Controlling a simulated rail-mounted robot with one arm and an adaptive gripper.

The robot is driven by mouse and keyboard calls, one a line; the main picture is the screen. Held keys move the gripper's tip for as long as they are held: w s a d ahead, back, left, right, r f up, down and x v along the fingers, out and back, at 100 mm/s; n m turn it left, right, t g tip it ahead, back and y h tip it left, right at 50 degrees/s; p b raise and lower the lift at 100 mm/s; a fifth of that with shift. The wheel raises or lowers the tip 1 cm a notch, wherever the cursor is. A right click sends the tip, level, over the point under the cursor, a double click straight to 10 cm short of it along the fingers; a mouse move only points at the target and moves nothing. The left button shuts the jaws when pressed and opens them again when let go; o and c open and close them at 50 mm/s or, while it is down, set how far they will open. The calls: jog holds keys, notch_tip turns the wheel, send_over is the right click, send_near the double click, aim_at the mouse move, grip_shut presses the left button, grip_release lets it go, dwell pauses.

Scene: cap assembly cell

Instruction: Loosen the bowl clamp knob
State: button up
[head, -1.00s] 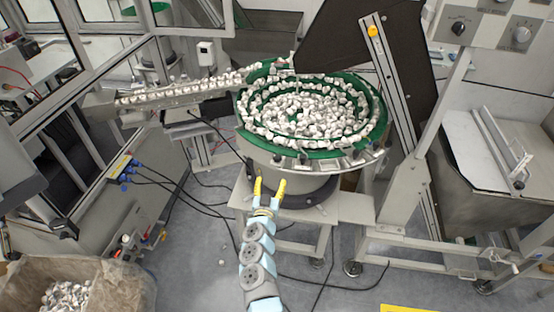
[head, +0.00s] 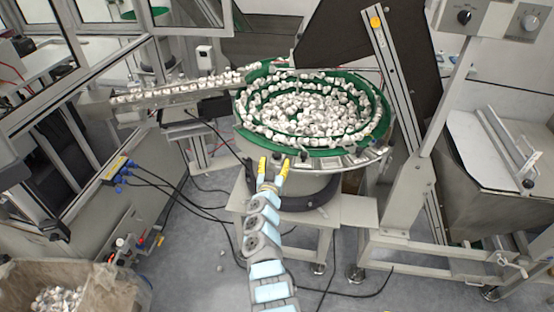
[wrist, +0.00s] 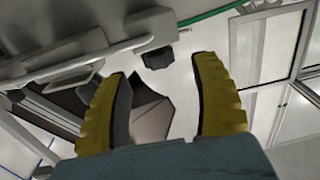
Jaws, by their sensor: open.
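The feeder bowl (head: 262,146) has a green-lined track full of white caps and stands on a round base. Small dark knobs sit along its front rim; one knob (head: 277,155) shows just past my fingertips. My gripper (head: 274,164) has yellow fingers and is open and empty, at the front side of the bowl just below the rim. In the wrist view, a black knob (wrist: 158,58) sits under the grey rim, ahead of and roughly between the spread fingertips (wrist: 163,73). It appears apart from both fingers. The knob's mounting is partly hidden by the rim.
A chute (head: 185,90) with caps leads left from the bowl. A slanted metal post (head: 400,85) and dark panel stand at the right. A bin (head: 110,290) with caps is at lower left.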

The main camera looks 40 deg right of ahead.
aim_at(277, 158)
jog(key=shift+b+x, duration=1.5)
jog(key=shift+b, duration=0.1)
jog(key=shift+w+d+b, duration=0.4)
jog(key=shift+d+b, duration=0.1)
jog(key=shift+b, duration=0.15)
grip_shut()
